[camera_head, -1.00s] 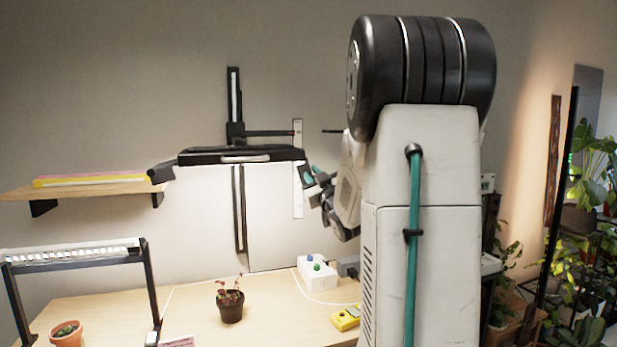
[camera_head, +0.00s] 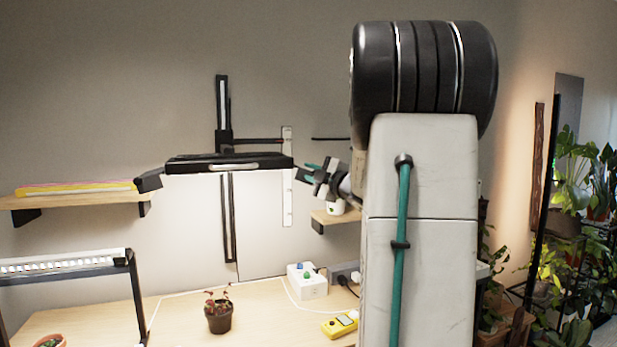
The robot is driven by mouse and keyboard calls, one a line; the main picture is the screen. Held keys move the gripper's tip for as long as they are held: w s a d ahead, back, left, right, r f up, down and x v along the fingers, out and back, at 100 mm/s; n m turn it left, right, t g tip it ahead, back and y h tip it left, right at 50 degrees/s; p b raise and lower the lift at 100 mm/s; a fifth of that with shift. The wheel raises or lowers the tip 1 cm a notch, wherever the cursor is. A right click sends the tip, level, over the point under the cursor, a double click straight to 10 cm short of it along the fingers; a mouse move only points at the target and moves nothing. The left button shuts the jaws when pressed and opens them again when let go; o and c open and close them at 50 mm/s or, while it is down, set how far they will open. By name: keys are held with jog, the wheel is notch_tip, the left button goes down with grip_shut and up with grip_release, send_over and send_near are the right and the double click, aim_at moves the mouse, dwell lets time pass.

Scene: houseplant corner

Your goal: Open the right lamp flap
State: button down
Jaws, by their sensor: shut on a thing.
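The black grow lamp (camera_head: 230,162) hangs level from a wall-mounted bracket above the bench. Its left flap (camera_head: 149,181) sticks out and down at the left end. The small dark right flap (camera_head: 302,176) is at the lamp's right end, tilted down and outward. My gripper (camera_head: 313,170), with teal fingertips, is at this end and is shut on the right flap. The contact is small in the picture and partly hidden by the gripper itself.
A wall shelf (camera_head: 75,200) is at the left. Below are a light bar on a black frame (camera_head: 70,265), a potted plant (camera_head: 218,317), a white box with knobs (camera_head: 307,281) and a yellow meter (camera_head: 340,325). My arm hides much of the right side.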

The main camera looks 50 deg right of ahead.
jog(key=shift+d+r+n, duration=0.1)
jog(key=shift+r+n, duration=0.15)
jog(key=shift+n, duration=0.35)
jog(key=shift+g, duration=0.3)
jog(key=c, duration=1.3)
grip_release()
jog(key=shift+r, duration=0.1)
jog(key=shift+c, duration=0.2)
jog(key=v, duration=0.7)
jog(key=shift+s, duration=0.4)
